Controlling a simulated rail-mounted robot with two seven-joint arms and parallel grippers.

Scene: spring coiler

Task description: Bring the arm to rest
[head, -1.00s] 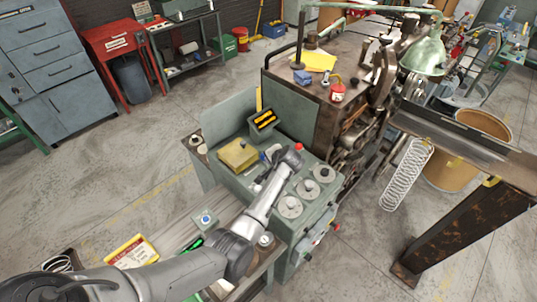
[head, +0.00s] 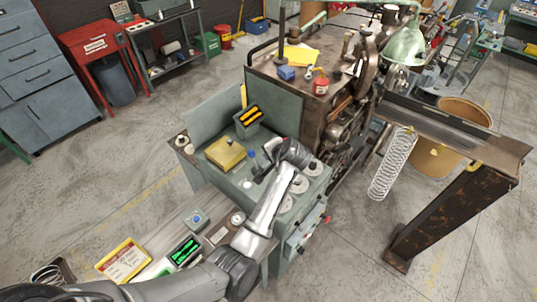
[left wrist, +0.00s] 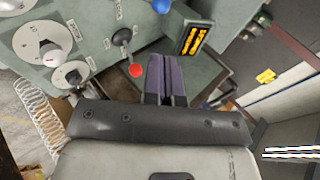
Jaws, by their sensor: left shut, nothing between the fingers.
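My left arm comes in from the bottom left of the head view, and its left gripper (head: 262,172) hangs over the green control cabinet (head: 228,178). In the left wrist view the two purple-grey fingers (left wrist: 166,75) are together and hold nothing. They point past a lever with a red ball (left wrist: 135,70), which is just left of the fingertips; I cannot tell whether they touch the panel. A blue ball knob (left wrist: 161,5) is above. My right gripper is in neither view.
The cabinet carries an orange-lit display (head: 248,115), a yellow box (head: 226,153) and round dials (left wrist: 42,45). The coiling machine (head: 300,100) stands behind. A spring (head: 393,163) hangs at the right by a rusty post (head: 445,215). Open floor (head: 110,160) lies at the left.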

